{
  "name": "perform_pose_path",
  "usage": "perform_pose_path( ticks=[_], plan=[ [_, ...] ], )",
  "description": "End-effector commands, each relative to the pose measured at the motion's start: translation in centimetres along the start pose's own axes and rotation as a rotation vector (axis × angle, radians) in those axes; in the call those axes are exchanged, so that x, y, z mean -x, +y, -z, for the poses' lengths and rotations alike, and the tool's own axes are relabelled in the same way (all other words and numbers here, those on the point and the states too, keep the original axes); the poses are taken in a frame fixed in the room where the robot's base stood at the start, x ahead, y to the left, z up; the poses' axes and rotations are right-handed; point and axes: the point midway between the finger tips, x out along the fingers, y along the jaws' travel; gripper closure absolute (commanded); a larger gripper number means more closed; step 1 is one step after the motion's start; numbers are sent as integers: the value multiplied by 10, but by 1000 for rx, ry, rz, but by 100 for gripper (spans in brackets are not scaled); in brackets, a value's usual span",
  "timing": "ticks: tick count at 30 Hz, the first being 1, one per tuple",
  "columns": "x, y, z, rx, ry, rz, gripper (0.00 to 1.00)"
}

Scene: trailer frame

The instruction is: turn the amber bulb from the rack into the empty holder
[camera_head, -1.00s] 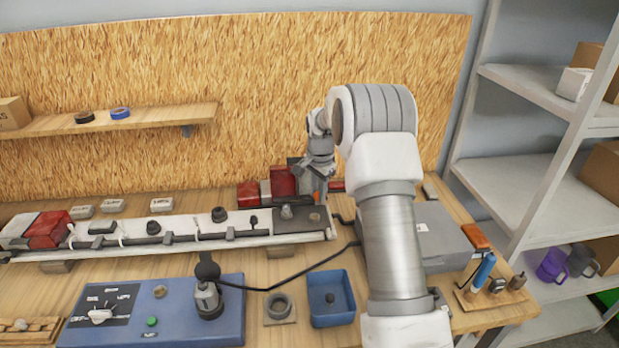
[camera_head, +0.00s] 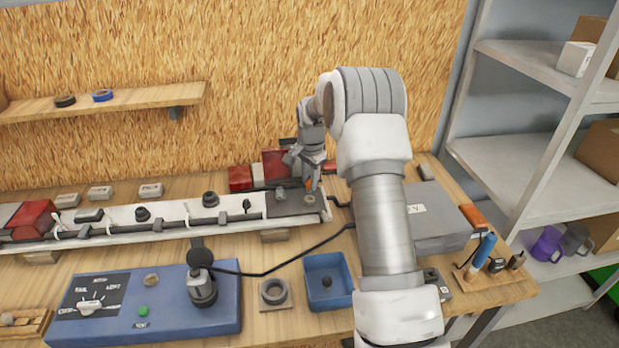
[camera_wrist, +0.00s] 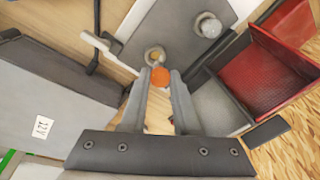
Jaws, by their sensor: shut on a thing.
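My gripper (camera_wrist: 158,90) is shut on the amber bulb (camera_wrist: 160,77), whose orange end shows between the fingertips in the wrist view. The empty holder (camera_wrist: 155,55), a pale ring on a grey plate (camera_wrist: 135,38), lies just beyond the bulb. I cannot tell whether the bulb touches it. A second holder on the plate carries a greyish bulb (camera_wrist: 208,27). In the head view my gripper (camera_head: 310,178) hangs over the right end of the long light bar, close above the empty holder (camera_head: 310,199). The bulb's base is hidden.
A red lamp housing (camera_wrist: 282,65) stands close to the right of my gripper in the wrist view. A grey box (camera_head: 428,222) stands on the bench to the right. A blue bin (camera_head: 328,290), a round socket (camera_head: 274,292) and a blue tester panel (camera_head: 120,318) lie in front.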

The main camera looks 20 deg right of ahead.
Motion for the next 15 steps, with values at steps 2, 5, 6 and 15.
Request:
perform_pose_path(
  ticks=[2, 5, 6, 15],
  plan=[
    [0, 0, 0, 0, 0, 0, 93],
    [0, 0, 0, 0, 0, 0, 93],
    [0, 0, 0, 0, 0, 0, 93],
    [-7, 2, -1, 0, 0, 0, 93]
  ],
)
